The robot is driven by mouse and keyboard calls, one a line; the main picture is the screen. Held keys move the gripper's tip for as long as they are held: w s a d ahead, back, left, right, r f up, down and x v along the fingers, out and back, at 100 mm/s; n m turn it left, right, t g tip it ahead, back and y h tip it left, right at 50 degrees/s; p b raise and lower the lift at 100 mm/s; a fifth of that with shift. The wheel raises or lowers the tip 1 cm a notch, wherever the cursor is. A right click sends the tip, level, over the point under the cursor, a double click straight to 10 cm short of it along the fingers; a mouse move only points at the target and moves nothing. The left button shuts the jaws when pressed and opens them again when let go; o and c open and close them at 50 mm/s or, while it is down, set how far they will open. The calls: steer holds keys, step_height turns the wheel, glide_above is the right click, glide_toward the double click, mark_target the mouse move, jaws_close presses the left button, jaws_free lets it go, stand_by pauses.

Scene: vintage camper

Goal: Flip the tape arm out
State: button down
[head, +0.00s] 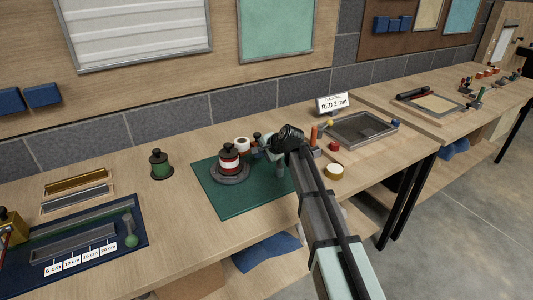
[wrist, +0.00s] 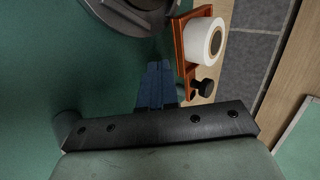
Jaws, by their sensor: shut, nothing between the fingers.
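An orange tape arm (wrist: 190,40) carries a white tape roll (wrist: 203,40) and a black knob (wrist: 203,88) in the wrist view. In the head view the white roll (head: 243,144) stands behind a red, white and black container (head: 229,160) on a round grey base (head: 230,178). My gripper (wrist: 157,66) is shut and empty, its blue fingers over the green mat (wrist: 60,60) beside the orange arm, near the knob. I cannot tell whether they touch the arm. In the head view my wrist hides part of the scene to the right of the roll.
A green-and-black jar (head: 160,165) stands left of the mat (head: 243,207). A yellow tape ring (head: 334,172), a red knob (head: 333,146) and a grey tray (head: 360,130) lie to the right. A blue measuring board (head: 90,245) is at far left. Bare tabletop separates it from the mat.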

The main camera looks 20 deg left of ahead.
steer(key=shift+w+a, duration=0.35)
steer(key=shift+a, duration=0.2)
steer(key=shift+w+a, duration=0.3)
steer(key=shift+a, duration=0.25)
steer(key=shift+a, duration=0.15)
